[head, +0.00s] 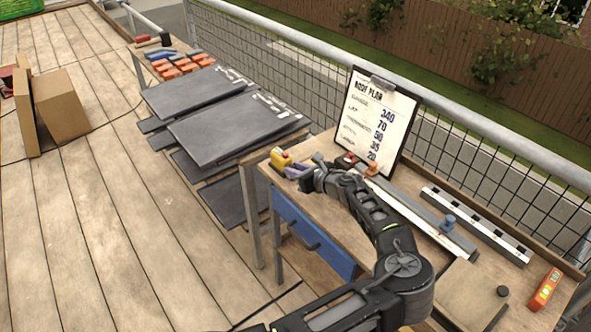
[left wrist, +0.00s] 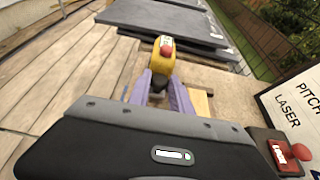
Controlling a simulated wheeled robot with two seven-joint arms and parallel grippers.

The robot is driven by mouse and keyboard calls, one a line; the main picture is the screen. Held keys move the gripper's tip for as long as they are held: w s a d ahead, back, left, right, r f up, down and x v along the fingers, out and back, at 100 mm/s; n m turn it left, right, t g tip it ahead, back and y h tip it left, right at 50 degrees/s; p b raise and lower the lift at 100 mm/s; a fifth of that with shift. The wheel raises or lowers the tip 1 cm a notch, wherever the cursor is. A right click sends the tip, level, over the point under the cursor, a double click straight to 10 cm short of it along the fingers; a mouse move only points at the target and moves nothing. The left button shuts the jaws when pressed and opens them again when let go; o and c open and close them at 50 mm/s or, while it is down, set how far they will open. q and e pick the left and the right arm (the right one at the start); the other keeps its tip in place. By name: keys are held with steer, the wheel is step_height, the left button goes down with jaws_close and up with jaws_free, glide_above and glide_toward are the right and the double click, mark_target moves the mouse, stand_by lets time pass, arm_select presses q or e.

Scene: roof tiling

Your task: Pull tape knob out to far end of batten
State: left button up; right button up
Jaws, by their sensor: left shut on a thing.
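I cannot tell which is the batten. My right gripper is not in view.
A clipboard (head: 377,120) stands at the bench's back edge. A red-knobbed laser box (left wrist: 275,152) is right of my left gripper. Stacked dark tiles (head: 235,125) lie left of the bench. An orange level (head: 545,289) lies far right. My arm crosses above the bench.

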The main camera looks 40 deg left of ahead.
arm_select(q)
jaws_close()
steer(key=shift+d, duration=0.15)
stand_by(0.8)
steer(key=shift+d, duration=0.25)
steer(key=s+d, duration=0.2)
steer(key=d, duration=0.5)
steer(key=s+d+p, duration=0.1)
steer(key=s+d, duration=0.1)
steer(key=d, duration=0.4)
steer(key=s+d+p, duration=0.1)
steer(key=s+d, duration=0.1)
steer(key=d, duration=0.5)
steer(key=shift+s+d, duration=0.15)
steer(key=shift+d, duration=0.15)
steer(key=o, duration=0.8)
jaws_free()
